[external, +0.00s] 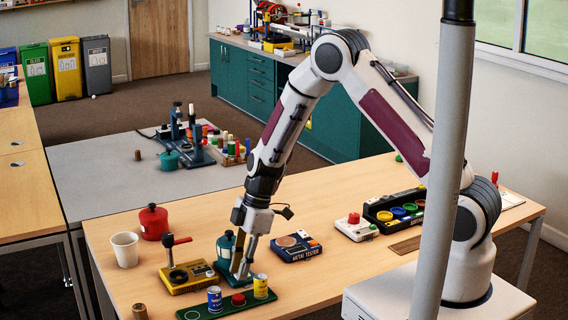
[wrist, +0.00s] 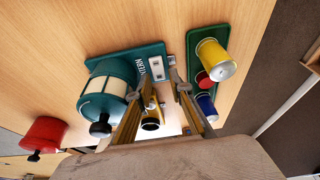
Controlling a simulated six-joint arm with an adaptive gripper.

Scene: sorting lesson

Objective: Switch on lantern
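The lantern is teal with pale window panels and a dark top knob, upright on a teal base. It shows in the external view (external: 225,246) and at left in the wrist view (wrist: 110,82). A white switch plate (wrist: 156,68) is on its base beside the lettering, visible in the wrist view. My gripper (external: 240,274) points down in front of the lantern, low over the base. In the wrist view my gripper's fingertips (wrist: 161,80) are apart, near the switch plate, with nothing gripped between them. I cannot tell whether a fingertip touches the switch.
A green tray (external: 192,315) with a blue can (external: 215,299), red button and yellow can (external: 261,286) lies close in front. A yellow device with a lever (external: 180,285) stands left; a red pot (external: 153,222) and white cup (external: 125,249) are beyond. The metal tester (external: 297,246) is right.

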